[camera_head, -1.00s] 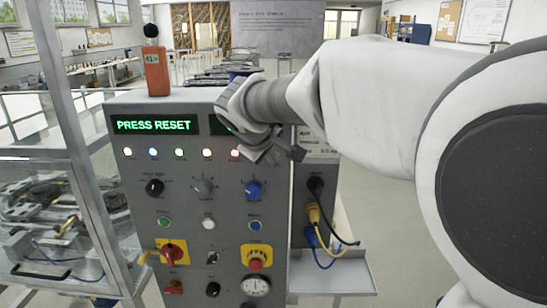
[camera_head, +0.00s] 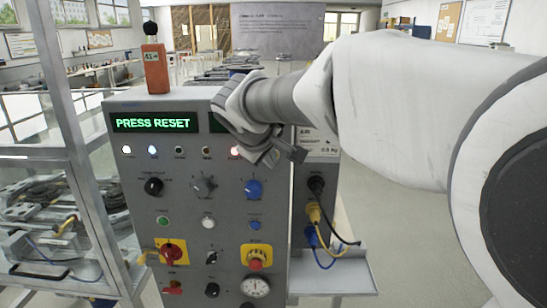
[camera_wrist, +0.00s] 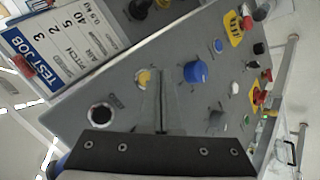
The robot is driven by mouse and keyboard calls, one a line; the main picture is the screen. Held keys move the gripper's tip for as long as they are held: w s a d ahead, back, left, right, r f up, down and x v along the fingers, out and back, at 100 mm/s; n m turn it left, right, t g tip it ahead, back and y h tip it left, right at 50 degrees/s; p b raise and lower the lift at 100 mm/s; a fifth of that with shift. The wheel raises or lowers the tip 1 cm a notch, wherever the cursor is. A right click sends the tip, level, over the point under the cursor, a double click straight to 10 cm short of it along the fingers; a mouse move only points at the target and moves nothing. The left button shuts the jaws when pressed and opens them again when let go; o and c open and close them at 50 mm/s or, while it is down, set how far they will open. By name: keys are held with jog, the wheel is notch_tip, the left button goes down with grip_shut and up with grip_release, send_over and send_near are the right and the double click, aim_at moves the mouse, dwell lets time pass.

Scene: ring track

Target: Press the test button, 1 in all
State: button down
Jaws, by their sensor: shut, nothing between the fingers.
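The grey control panel (camera_head: 130,235) has a green button (camera_head: 163,221), a white button (camera_head: 208,222) and a blue button (camera_head: 254,225) in a row. Their labels are too small to read, so I cannot tell which is the test button. The display (camera_head: 154,123) reads "PRESS RESET". My gripper (camera_head: 286,157) is in front of the panel's upper right, above the blue knob (camera_head: 254,189). In the wrist view my gripper (camera_wrist: 161,88) is shut and empty, pointing at the panel, left of the blue knob (camera_wrist: 195,72); contact cannot be told.
A red emergency stop (camera_head: 256,264) on yellow and a red rotary switch (camera_head: 172,252) sit lower down. Yellow and blue plugs (camera_head: 313,213) hang at the right side above a shelf (camera_head: 345,272). A glazed cabinet (camera_head: 75,150) stands left. An orange block (camera_head: 155,70) is on top.

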jog(key=shift+s, duration=0.1)
jog(key=s+b, duration=0.2)
jog(key=s, duration=0.2)
jog(key=shift+s+a, duration=0.1)
jog(key=shift+s, duration=0.3)
dwell(0.4)
jog(key=s+d+f+m+g, duration=0.2)
jog(key=s+d+f+m, duration=0.2)
jog(key=s+d, duration=0.65)
jog(key=s+d+f+m+y, duration=0.1)
jog(key=s+d+f+m, duration=0.1)
jog(key=s, duration=0.4)
jog(key=s+d+f+m+g+y, duration=0.1)
jog(key=s+d+f+m, duration=0.1)
jog(key=s+f, duration=0.3)
jog(key=shift+s+d+m, duration=0.2)
jog(key=shift+s+m, duration=0.5)
jog(key=shift+m, duration=0.1)
